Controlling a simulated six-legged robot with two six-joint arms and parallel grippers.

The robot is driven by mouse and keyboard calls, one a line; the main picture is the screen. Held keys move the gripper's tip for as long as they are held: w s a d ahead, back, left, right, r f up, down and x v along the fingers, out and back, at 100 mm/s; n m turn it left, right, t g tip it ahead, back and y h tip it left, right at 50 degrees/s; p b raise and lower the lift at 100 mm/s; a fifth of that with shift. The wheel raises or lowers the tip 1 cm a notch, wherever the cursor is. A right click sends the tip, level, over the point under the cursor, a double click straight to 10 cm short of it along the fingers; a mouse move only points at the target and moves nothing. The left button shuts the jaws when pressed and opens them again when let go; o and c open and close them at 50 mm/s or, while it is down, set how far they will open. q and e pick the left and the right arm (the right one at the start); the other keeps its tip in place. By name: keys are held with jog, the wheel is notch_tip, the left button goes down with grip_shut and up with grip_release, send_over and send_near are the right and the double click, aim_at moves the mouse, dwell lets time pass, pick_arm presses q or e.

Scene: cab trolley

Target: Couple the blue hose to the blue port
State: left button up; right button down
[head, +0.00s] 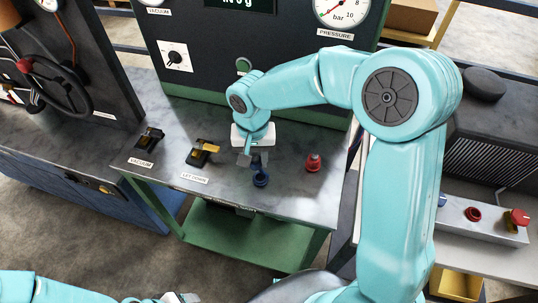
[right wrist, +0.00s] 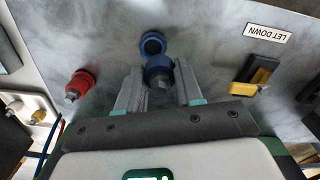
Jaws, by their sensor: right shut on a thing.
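The blue port (head: 260,179) is a ring with a dark opening on the grey bench top; it also shows in the right wrist view (right wrist: 152,42). My right gripper (head: 255,157) points down just behind it. In the right wrist view its fingers (right wrist: 159,92) are shut on the blue hose end (right wrist: 160,68), a blue collar with a grey hex tip. The hose end overlaps the port's near edge in that view; I cannot tell whether they touch. No length of hose is clearly visible. My left gripper (head: 180,297) is cut off at the bottom edge.
A red fitting (head: 313,162) stands to the right on the bench. The gauge panel (head: 210,65) rises behind. A side unit has a red knob (head: 518,217).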

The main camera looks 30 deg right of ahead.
jog(key=n, duration=0.2)
jog(key=a+n, duration=0.1)
jog(key=n, duration=0.1)
jog(key=w+n, duration=0.1)
jog(key=n, duration=0.1)
jog(key=shift+w+a+f, duration=0.1)
jog(key=shift+a+f, duration=0.1)
jog(key=shift+f, duration=0.2)
pick_arm(q)
jog(key=c, duration=0.3)
jog(key=shift+c, duration=0.2)
